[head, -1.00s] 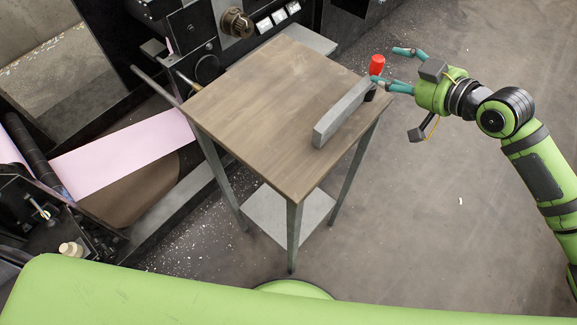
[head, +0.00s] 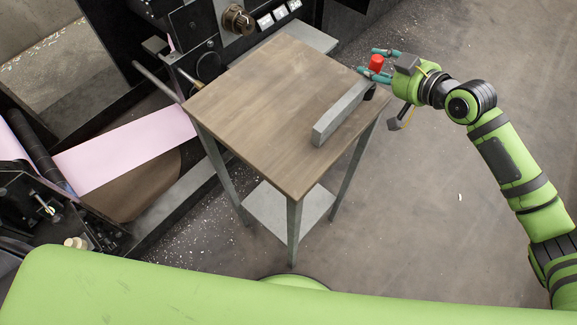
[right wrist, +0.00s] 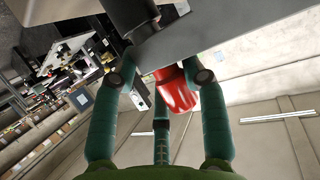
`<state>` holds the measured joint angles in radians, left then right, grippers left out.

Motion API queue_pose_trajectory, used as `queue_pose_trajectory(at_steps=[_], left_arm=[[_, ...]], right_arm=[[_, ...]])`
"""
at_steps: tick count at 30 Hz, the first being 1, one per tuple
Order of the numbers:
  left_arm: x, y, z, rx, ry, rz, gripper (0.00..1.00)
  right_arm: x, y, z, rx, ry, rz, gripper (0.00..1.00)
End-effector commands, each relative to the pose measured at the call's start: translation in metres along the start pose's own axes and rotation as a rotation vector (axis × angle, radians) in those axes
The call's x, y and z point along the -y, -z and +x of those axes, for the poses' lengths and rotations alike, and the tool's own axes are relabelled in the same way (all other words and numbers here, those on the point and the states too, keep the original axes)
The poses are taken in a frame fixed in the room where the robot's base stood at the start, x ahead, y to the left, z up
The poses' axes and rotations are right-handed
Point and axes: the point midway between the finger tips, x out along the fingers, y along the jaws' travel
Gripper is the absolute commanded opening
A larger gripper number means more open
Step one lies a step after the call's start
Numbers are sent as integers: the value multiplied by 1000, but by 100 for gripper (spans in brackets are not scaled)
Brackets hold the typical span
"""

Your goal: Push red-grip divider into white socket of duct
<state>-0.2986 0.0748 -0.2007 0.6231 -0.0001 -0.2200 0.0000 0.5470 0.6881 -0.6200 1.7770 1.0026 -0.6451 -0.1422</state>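The grey duct (head: 343,112) lies along the right edge of the wooden table and also spans the top of the right wrist view (right wrist: 235,32). The red grip (head: 376,62) stands at the duct's far right end and shows between my fingers in the right wrist view (right wrist: 178,94). My right gripper (head: 378,64) is open, its fingers on either side of the red grip. In the right wrist view one fingertip overlaps the grip's right side; contact is unclear. The left finger is apart from it. The divider's body and the white socket cannot be made out. My left gripper is not in view.
The wooden table (head: 270,105) is otherwise bare on top. A dark cylinder (right wrist: 132,18) shows by the duct. A machine with knobs (head: 238,20) and a pink sheet (head: 125,152) stand at the left and back.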

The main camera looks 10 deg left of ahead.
Motion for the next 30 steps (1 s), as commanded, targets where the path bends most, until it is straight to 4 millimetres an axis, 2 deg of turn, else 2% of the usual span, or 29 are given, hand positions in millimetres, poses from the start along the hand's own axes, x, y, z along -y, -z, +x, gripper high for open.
queue_pose_trajectory(at_steps=[30], left_arm=[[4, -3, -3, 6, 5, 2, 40]], right_arm=[[5, 8, 0, -15, 11, 11, 0]])
